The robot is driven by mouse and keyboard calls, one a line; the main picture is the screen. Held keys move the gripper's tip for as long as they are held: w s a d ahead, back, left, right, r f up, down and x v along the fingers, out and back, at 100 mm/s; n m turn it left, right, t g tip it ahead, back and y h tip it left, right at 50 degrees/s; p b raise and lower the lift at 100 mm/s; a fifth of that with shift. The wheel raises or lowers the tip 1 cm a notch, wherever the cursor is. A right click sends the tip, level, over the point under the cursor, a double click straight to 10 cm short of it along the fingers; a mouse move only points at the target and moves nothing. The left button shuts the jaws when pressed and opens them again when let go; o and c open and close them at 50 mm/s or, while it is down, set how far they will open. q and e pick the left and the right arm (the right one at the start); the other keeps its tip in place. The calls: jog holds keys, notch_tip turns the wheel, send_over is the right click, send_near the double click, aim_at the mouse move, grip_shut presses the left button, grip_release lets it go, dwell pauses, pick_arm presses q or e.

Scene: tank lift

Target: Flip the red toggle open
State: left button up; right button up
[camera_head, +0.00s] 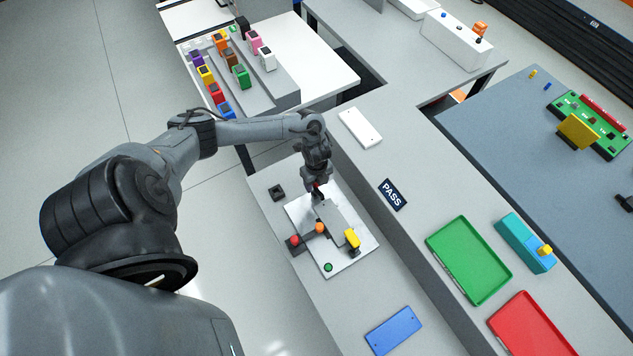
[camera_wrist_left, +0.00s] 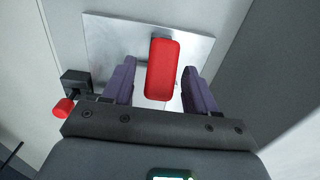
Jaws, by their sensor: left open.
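A red toggle (camera_wrist_left: 162,68) with rounded corners stands out over a pale metal plate in the left wrist view. My left gripper (camera_wrist_left: 160,85) is open, with one purple finger on each side of it and a gap on both sides. In the head view my left gripper (camera_head: 318,193) points down at the far end of the pale plate (camera_head: 347,262). Only a small bit of red (camera_head: 315,186) shows there, as the gripper hides most of that spot. My right gripper is not in view.
A red knob (camera_head: 294,240), an orange knob (camera_head: 319,228), a yellow block (camera_head: 352,238) and a green button (camera_head: 328,267) are on or beside the plate. A small black block (camera_head: 277,191) sits left of it. A blue plate (camera_head: 394,330) lies on the bench nearer me.

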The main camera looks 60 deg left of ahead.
pick_arm(q)
grip_shut()
dwell(0.4)
